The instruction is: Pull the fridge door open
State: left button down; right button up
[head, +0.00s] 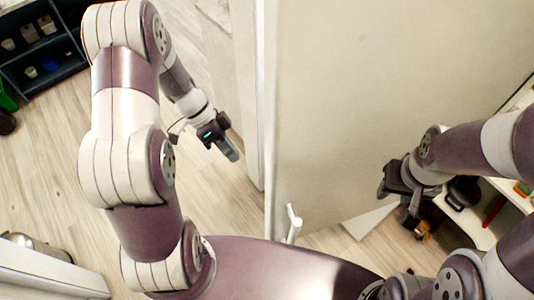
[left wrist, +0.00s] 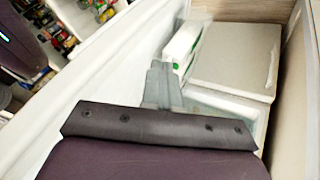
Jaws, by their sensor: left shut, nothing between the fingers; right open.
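The fridge door (head: 390,90) is a large pale panel filling the middle and right of the head view. Its white handle (head: 292,222) sticks out near the lower left corner. The door stands ajar. My left gripper (head: 230,150) is shut and empty, left of the door's free edge and apart from the handle. In the left wrist view my left gripper (left wrist: 163,85) points into a pale interior with a white and green carton (left wrist: 183,45) and white bins (left wrist: 235,60). My right gripper (head: 395,192) is open and empty, by the door's lower right part.
A white shelf (head: 480,235) with a dark pot (head: 463,192) and small items stands at the lower right. A dark shelf unit (head: 40,55) with cups is at the upper left. Wooden floor (head: 45,160) is clear at the left. A white cabinet (head: 45,278) is at the lower left.

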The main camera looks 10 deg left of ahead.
notch_tip(320, 180, down, 4)
jog(key=d+f+b, duration=0.1)
jog(key=b, duration=0.4)
pick_arm(q)
jog(key=s+d+f+p, duration=0.4)
jog(key=s+d+f, duration=0.1)
jog(key=d+f, duration=0.2)
jog(key=shift+s+d+f+p, duration=0.3)
jog(key=shift+s+d+p, duration=0.05)
jog(key=shift+d, duration=0.3)
pick_arm(e)
jog(key=r, duration=0.5)
jog(key=shift+s+a+r, duration=0.1)
jog(key=shift+s+a, duration=0.1)
jog(key=shift+s, duration=0.05)
